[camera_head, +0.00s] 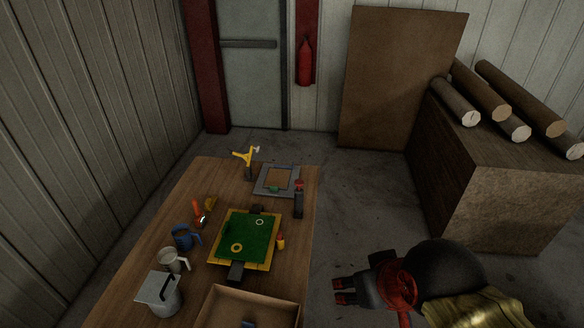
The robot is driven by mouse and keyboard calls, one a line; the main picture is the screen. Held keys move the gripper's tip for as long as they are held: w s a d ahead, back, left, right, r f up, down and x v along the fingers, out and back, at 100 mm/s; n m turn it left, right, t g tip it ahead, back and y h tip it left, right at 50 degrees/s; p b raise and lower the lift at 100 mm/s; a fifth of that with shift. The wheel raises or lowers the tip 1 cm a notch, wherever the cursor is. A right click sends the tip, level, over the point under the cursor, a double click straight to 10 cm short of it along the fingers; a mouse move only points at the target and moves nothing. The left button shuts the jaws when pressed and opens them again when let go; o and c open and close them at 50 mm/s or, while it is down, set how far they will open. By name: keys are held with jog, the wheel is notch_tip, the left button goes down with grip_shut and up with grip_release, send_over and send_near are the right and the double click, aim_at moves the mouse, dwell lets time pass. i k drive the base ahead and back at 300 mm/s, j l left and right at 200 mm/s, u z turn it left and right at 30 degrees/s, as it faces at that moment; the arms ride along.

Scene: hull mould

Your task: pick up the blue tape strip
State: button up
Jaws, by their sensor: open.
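I cannot clearly make out a blue tape strip. A small bluish thing (248,324) lies in the open cardboard box (214,297) at the bottom edge of the picture; it is cut off and too small to tell what it is. My gripper (339,291) is at the lower right, beyond the right edge of the wooden table (147,238), with the floor behind it. It points left toward the table, its jaws are apart, and nothing is between them. It is to the right of the box and apart from it.
A green board with a yellow rim (247,236) lies mid-table, with a grey frame (261,180) behind it. A blue mug (181,238), a pale mug (171,262) and a grey lidded container (161,297) line the left. Bare wood shows along the left edge.

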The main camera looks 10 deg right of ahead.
aim_at(279, 166)
jog(key=i+l, duration=0.3)
jog(key=i, duration=0.25)
jog(key=i+l, duration=0.3)
jog(key=i, duration=0.25)
jog(key=i+l+u, duration=0.1)
jog(key=i+l, duration=0.2)
jog(key=i, duration=0.25)
jog(key=i+l, duration=0.35)
jog(key=i, duration=0.2)
jog(key=i+l, duration=0.35)
jog(key=i, duration=0.2)
